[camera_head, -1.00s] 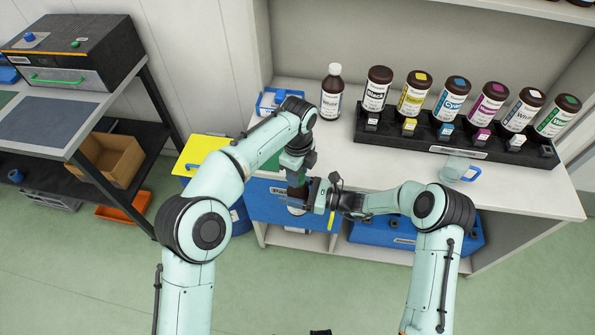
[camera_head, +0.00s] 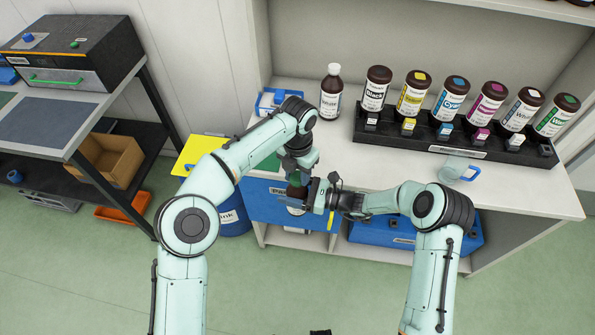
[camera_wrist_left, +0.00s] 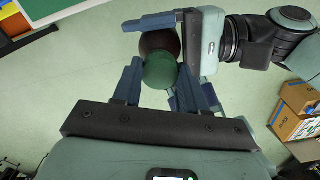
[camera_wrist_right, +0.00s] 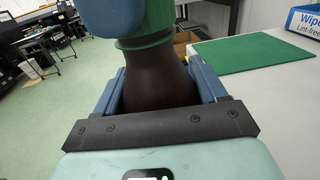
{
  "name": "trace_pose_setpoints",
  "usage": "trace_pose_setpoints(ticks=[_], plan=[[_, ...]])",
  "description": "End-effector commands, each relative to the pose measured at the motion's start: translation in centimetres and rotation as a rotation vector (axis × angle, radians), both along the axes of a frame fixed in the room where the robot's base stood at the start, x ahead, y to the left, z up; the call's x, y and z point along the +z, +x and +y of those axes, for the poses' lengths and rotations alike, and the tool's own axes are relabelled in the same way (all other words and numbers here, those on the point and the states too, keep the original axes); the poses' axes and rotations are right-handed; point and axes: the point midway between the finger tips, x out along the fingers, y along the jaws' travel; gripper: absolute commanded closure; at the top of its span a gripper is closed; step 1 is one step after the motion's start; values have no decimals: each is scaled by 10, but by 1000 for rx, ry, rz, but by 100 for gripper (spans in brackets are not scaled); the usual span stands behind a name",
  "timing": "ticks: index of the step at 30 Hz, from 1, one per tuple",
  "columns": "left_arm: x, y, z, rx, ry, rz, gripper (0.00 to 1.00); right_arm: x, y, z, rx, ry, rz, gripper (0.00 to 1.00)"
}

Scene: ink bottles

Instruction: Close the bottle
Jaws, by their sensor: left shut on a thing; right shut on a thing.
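A dark brown bottle (camera_wrist_right: 155,82) is held upright in my right gripper (camera_wrist_right: 160,90), which is shut around its body below the neck. A green cap (camera_wrist_left: 160,71) sits at the top of the bottle, between the fingers of my left gripper (camera_wrist_left: 158,85), shut on it from above. The cap also shows at the top of the right wrist view (camera_wrist_right: 160,18), with a green ring (camera_wrist_right: 145,41) just below it. In the head view, my left gripper (camera_head: 297,178) and right gripper (camera_head: 309,194) meet over the bottle's front, largely hiding it. Whether the cap is fully seated cannot be told.
The white counter (camera_head: 370,165) lies just behind the grippers. On it stand a white-capped bottle (camera_head: 331,95), a black rack (camera_head: 450,140) with several labelled ink bottles, and a clear cup (camera_head: 452,170). A green mat (camera_wrist_right: 255,52) lies on the counter.

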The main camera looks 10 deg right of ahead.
Motion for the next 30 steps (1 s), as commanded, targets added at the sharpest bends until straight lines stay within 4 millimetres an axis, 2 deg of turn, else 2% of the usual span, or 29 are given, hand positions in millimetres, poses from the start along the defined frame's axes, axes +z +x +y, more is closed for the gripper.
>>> trace_pose_setpoints(ticks=[3, 4, 6, 16, 24, 30], plan=[[1, 0, 0, 2, -1, -1, 91, 0, 0, 0, -1, -1, 0, 100], [1, 0, 0, 2, -1, -1, 55, 0, 0, 0, -1, -1, 0, 100], [1, 0, 0, 3, -1, -1, 33, 0, 0, 0, -1, -1, 0, 100], [3, 0, 0, 4, -1, -2, 33, 0, 0, 0, 0, 1, 0, 100], [37, 0, -1, 4, -3, -2, 33, 1, 0, 0, 0, 1, -1, 100], [46, 0, 0, 5, -1, -1, 33, 1, 0, 0, 0, 1, -1, 100]])
